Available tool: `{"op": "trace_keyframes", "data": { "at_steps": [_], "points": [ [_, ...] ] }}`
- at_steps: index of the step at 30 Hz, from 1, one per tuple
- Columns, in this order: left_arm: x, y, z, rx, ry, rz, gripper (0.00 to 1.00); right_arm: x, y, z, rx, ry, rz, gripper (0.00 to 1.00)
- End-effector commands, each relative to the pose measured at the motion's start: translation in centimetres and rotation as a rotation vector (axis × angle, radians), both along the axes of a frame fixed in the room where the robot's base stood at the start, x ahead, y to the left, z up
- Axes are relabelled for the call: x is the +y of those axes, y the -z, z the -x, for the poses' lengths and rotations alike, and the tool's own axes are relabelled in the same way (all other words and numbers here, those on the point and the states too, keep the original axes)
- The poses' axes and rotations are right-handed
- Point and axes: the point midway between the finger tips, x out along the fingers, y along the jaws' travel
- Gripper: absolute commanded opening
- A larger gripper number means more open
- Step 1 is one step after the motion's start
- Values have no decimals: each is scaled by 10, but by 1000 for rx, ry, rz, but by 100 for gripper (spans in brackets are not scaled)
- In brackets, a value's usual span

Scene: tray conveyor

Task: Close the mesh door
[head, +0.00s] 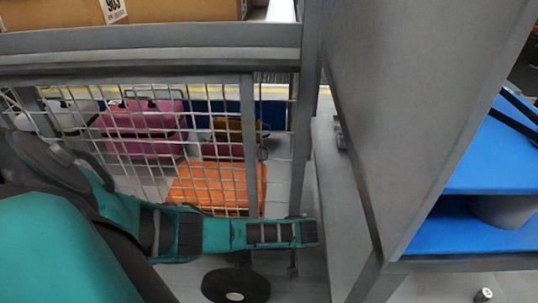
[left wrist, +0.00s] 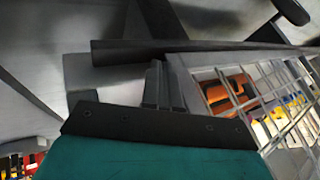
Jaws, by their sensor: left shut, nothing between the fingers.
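The mesh door (head: 253,150) is a grey frame with a wire grid, on the left half of the head view. Its grid also shows at the right of the left wrist view (left wrist: 285,110). A grey post (head: 304,120) stands just right of the grid; I cannot tell whether the door meets it. My left arm, teal and black, reaches across the lower part of the mesh. My left gripper (left wrist: 160,85) is shut and empty, its fingers close beside a grey frame bar; contact is unclear. My right gripper is out of view.
Behind the mesh are pink cases (head: 145,128), an orange item (head: 215,187) and a white case (head: 72,115). A cardboard box (head: 60,12) rests above. A large grey panel (head: 420,90) with blue shelves (head: 470,235) stands at the right. A black wheel (head: 236,286) is below my arm.

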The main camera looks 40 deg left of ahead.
Motion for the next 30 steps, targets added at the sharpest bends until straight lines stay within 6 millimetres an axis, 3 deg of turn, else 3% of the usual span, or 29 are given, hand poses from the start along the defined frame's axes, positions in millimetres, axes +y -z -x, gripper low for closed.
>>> {"op": "trace_keyframes", "data": {
  "at_steps": [5, 11, 30],
  "points": [
    [17, -4, 15, 6, -3, -3, 0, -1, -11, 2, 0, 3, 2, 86],
    [58, -7, 51, 11, -6, -7, 0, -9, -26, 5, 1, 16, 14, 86],
    [233, -1, 198, 9, -4, -8, 0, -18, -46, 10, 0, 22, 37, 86]
  ]
}}
